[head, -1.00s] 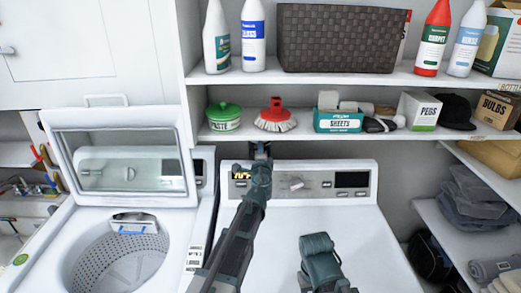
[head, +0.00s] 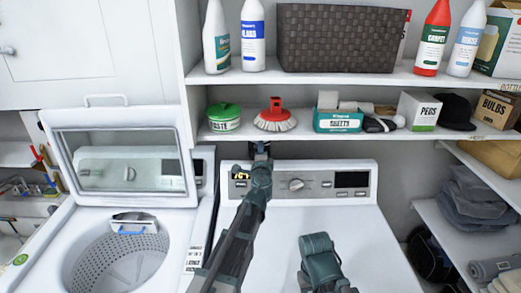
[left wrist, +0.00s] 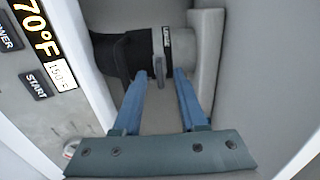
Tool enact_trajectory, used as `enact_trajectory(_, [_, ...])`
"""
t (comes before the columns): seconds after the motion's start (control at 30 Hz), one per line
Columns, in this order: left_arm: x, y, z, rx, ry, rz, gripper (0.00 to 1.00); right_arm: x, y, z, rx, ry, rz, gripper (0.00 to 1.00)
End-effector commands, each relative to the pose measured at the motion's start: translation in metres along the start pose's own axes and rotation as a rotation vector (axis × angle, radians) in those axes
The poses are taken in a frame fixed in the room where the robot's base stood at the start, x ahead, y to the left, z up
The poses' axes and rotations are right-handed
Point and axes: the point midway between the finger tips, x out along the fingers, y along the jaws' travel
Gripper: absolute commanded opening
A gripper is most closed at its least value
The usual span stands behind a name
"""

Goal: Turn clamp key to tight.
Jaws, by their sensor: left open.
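A black hose (left wrist: 135,52) meets a light grey duct end (left wrist: 182,58) in the gap behind the dryer, seen in the left wrist view. A thin grey upright tab, which looks like the clamp key (left wrist: 158,69), stands at the joint. My left gripper (left wrist: 161,76) is open, with one blue finger on each side of the tab; I cannot tell whether either touches it. In the head view my left gripper (head: 260,150) reaches over the dryer's back panel, and the hose and clamp are hidden there.
The dryer (head: 350,240) has a control panel with a dial (head: 296,184) close beside my left arm. A shelf (head: 320,135) with a brush and boxes hangs just above. The washer (head: 110,240) stands open at left. Walls border the narrow gap.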

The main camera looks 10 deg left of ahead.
Motion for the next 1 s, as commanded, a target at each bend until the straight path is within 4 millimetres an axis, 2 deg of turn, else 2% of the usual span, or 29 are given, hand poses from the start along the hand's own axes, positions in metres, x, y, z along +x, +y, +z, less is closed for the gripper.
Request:
enact_trajectory(0.27, [-0.043,0.000,0.000,0.000,0.002,0.000,0.41,0.000,0.000,0.000,0.000,0.000,0.000,0.50])
enact_trajectory(0.5, [-0.097,0.000,0.001,0.000,0.003,0.000,0.41,0.000,0.000,0.000,0.000,0.000,0.000,0.50])
enact_trajectory(0.63, [-0.120,0.000,0.001,0.000,0.002,0.000,0.41,0.000,0.000,0.000,0.000,0.000,0.000,0.50])
enact_trajectory(0.8, [-0.133,0.000,0.000,0.000,0.001,0.000,0.41,0.000,0.000,0.000,0.000,0.000,0.000,0.50])
enact_trajectory(1.0, [-0.132,0.000,0.000,0.000,0.000,0.000,0.41,0.000,0.000,0.000,0.000,0.000,0.000,0.50])
